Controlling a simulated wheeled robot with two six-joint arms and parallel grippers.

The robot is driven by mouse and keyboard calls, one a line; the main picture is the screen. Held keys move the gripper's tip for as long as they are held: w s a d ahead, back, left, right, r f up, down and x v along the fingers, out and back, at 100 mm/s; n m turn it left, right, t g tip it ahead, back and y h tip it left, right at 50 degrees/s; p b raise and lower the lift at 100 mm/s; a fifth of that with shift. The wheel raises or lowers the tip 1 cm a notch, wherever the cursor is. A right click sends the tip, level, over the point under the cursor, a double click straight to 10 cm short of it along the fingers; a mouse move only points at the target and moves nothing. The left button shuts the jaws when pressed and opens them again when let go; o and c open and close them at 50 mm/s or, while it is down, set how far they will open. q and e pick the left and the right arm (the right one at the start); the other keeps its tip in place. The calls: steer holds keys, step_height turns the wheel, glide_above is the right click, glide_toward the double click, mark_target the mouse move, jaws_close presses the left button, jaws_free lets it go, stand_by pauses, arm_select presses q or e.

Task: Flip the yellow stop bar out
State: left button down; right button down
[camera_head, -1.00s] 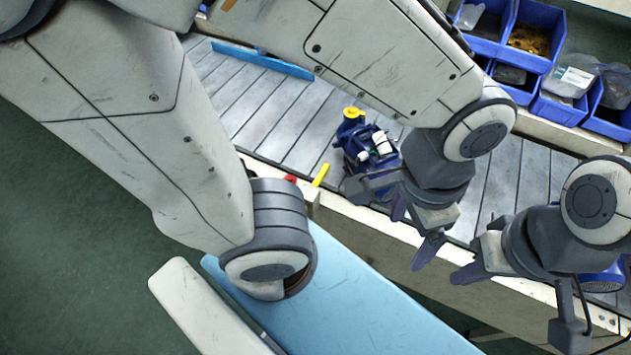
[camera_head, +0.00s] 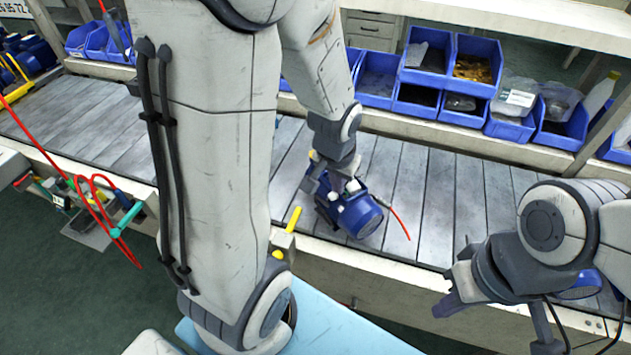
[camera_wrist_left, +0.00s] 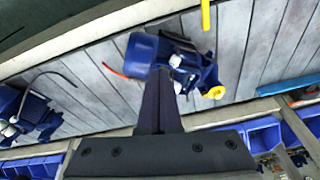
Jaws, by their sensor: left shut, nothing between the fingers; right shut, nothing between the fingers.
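The yellow stop bar (camera_head: 294,219) is a short bar at the near edge of the slatted conveyor, just right of my left arm. It stands up at a slant in the head view. It also shows at the top edge of the left wrist view (camera_wrist_left: 205,14), partly cut off. My right gripper (camera_head: 450,290) is shut and empty at the conveyor's near edge, right of the bar.
The blue pump (camera_head: 358,213) with a red cable lies on the conveyor (camera_head: 430,190), between bar and left gripper. Another blue pump (camera_head: 582,286) is partly hidden by my right arm. Blue bins (camera_head: 425,60) line the far side. A light blue panel (camera_head: 335,325) lies in front.

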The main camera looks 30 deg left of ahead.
arm_select(q)
steer(key=w+a+f+n+t, duration=0.1)
steer(key=w+a+f, duration=0.4)
steer(key=a+f, duration=0.7)
steer(key=shift+w+a+f+n, duration=0.15)
steer(key=shift+a+n, duration=0.55)
steer(key=shift+a, duration=0.35)
steer(key=shift+f, duration=0.1)
steer(key=b+x, duration=0.2)
steer(key=x, duration=0.8)
steer(key=shift+f, duration=0.15)
steer(key=s, duration=0.3)
steer(key=shift+d+r+p, duration=0.25)
steer(key=shift+r+p, duration=0.1)
steer(key=shift+s+d+f, duration=0.1)
steer(key=shift+s+d, duration=0.05)
steer(key=shift+s, duration=0.35)
